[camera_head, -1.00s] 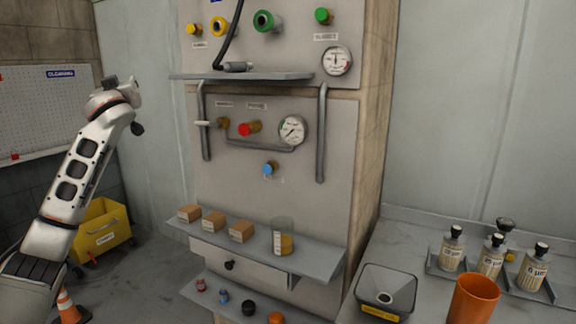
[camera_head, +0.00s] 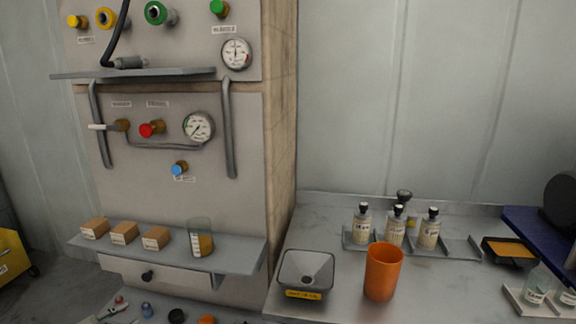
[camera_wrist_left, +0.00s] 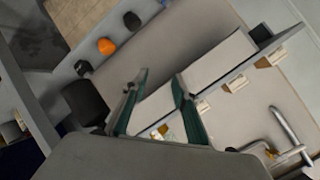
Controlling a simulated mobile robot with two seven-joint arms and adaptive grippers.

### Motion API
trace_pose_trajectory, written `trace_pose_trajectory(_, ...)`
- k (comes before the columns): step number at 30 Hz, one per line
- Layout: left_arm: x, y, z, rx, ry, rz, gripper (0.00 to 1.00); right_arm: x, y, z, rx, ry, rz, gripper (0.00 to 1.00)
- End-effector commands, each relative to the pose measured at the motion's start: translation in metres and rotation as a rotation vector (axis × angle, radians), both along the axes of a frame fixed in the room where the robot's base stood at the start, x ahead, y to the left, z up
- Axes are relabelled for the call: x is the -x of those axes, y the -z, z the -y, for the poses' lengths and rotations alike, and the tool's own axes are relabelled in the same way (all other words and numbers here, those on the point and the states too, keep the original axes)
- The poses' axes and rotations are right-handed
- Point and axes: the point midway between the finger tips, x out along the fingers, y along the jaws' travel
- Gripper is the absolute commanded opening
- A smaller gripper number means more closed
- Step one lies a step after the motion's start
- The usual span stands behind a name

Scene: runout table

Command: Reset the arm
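My left gripper (camera_wrist_left: 157,100) shows in the left wrist view, its two dark green fingers apart with nothing gripped between them. Behind the fingers are the pale drawer front and shelf of the panel unit, seen tilted. I cannot make out the left gripper clearly in the head view. My right gripper is in neither view.
The panel's shelf (camera_head: 240,254) holds small boxes (camera_head: 124,233) and a beaker (camera_head: 200,238). Small caps, including an orange one (camera_wrist_left: 106,46), sit below. The bench carries a grey funnel tray (camera_head: 306,270), an orange cup (camera_head: 382,272) and labelled bottles (camera_head: 428,229).

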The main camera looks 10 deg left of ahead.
Motion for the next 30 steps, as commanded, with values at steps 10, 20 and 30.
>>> trace_pose_trajectory(10,0.129,0.108,0.072,-0.031,0.246,-0.214,0.28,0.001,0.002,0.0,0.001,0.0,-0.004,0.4)
trace_pose_trajectory(20,0.194,0.146,0.122,0.045,0.307,-0.273,0.28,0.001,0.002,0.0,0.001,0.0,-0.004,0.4)
trace_pose_trajectory(30,0.206,0.162,0.198,0.294,0.16,-0.231,0.28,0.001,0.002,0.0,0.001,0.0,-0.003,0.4)
